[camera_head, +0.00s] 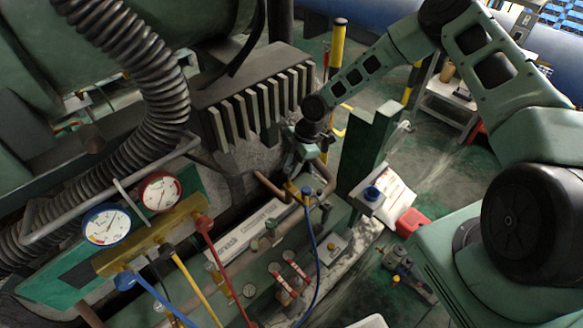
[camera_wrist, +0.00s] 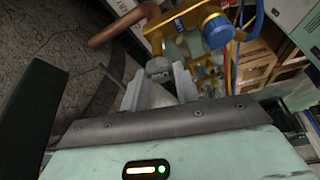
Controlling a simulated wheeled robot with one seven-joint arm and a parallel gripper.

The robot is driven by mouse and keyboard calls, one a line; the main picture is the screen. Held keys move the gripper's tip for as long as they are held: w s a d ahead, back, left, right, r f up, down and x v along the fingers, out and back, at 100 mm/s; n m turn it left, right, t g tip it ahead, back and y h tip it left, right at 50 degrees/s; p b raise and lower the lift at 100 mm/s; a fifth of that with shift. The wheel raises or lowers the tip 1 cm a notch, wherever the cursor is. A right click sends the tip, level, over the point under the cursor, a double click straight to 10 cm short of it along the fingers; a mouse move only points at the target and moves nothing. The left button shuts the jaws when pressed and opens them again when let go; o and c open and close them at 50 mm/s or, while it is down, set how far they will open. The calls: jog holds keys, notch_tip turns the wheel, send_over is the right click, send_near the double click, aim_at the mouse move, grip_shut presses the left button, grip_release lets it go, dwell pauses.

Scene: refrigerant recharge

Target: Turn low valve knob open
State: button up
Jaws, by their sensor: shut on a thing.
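My gripper (camera_head: 298,172) reaches down beside a copper pipe in the middle of the head view. In the wrist view its fingers (camera_wrist: 160,74) are closed around a small grey piece, which looks like the low valve knob (camera_wrist: 157,67). The fingers hide most of the knob, so its turn angle cannot be told. Just beyond the fingers is a yellow fitting (camera_wrist: 188,22) with a blue part and a blue hose. In the head view, the blue hose (camera_head: 313,245) runs down from this fitting.
A blue gauge (camera_head: 106,224) and a red gauge (camera_head: 160,192) sit above a brass manifold (camera_head: 150,238) with blue, yellow and red hoses at left. A finned grey block (camera_head: 255,90) stands close behind my gripper. A copper pipe (camera_wrist: 122,24) lies near the fingers.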

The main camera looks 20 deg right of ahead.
jog(key=shift+w+n, duration=0.1)
jog(key=shift+n, duration=0.2)
jog(key=o, duration=1)
jog(key=shift+d+r+b, duration=0.25)
jog(key=shift+r+b, duration=0.1)
jog(key=shift+r, duration=0.1)
jog(key=d+r+b, duration=0.1)
jog(key=d, duration=0.3)
jog(key=w+d+r+b, duration=0.1)
jog(key=d+b, duration=0.1)
jog(key=d, duration=0.3)
jog(key=w+d+r+b, duration=0.1)
jog(key=d+b, duration=0.1)
jog(key=d, duration=0.2)
jog(key=shift+w+d+r, duration=0.1)
jog(key=shift+d+r, duration=0.1)
jog(key=shift+r, duration=0.15)
